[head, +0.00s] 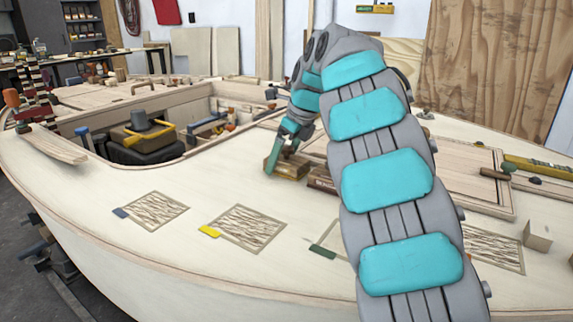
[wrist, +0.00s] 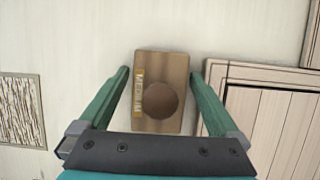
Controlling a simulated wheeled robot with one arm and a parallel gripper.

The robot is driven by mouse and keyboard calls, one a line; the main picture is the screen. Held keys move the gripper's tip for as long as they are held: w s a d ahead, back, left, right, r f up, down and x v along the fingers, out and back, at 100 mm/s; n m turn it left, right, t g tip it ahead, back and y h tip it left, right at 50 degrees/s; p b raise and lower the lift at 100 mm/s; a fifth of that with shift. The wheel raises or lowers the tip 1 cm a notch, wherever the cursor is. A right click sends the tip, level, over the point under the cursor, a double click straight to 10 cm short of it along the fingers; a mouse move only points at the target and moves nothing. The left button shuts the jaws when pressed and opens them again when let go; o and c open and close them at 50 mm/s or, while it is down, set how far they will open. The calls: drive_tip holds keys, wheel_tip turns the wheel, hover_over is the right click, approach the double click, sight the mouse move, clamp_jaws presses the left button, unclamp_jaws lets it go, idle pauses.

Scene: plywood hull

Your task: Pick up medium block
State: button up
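The medium block (wrist: 145,118) is a brown wooden block with a round dark knob on top and a yellowish label that seems to read MEDIUM. In the head view the block (head: 290,169) sits on the pale deck, right of the open cockpit. My gripper (wrist: 160,73) is open, with one green finger on each side of the block and a small gap visible on both sides. In the head view my gripper (head: 281,155) is right at the block, partly hiding it. I cannot tell the exact fingertip height.
A dark brown piece (head: 321,179) lies right of the block, partly hidden by my arm. A framed panel (wrist: 265,105) is close to the right finger. Patterned panels (head: 246,226) with coloured tabs lie in front. A pale block (head: 538,235) stands far right.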

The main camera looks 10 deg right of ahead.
drive_tip(key=c, duration=1.3)
drive_tip(key=shift+r, duration=0.15)
drive_tip(key=shift+r, duration=1.75)
drive_tip(key=shift+s+a+r+b, duration=0.1)
drive_tip(key=shift+s+r+b, duration=0.15)
drive_tip(key=shift+s, duration=2.4)
drive_tip(key=shift+s+a+r+b, duration=0.1)
drive_tip(key=shift+s+r+b, duration=0.15)
drive_tip(key=shift+s, duration=2.45)
drive_tip(key=shift+s+a+r+b, duration=0.15)
drive_tip(key=shift+s+b, duration=0.2)
drive_tip(key=shift+s, duration=2.3)
drive_tip(key=shift+d, duration=0.1)
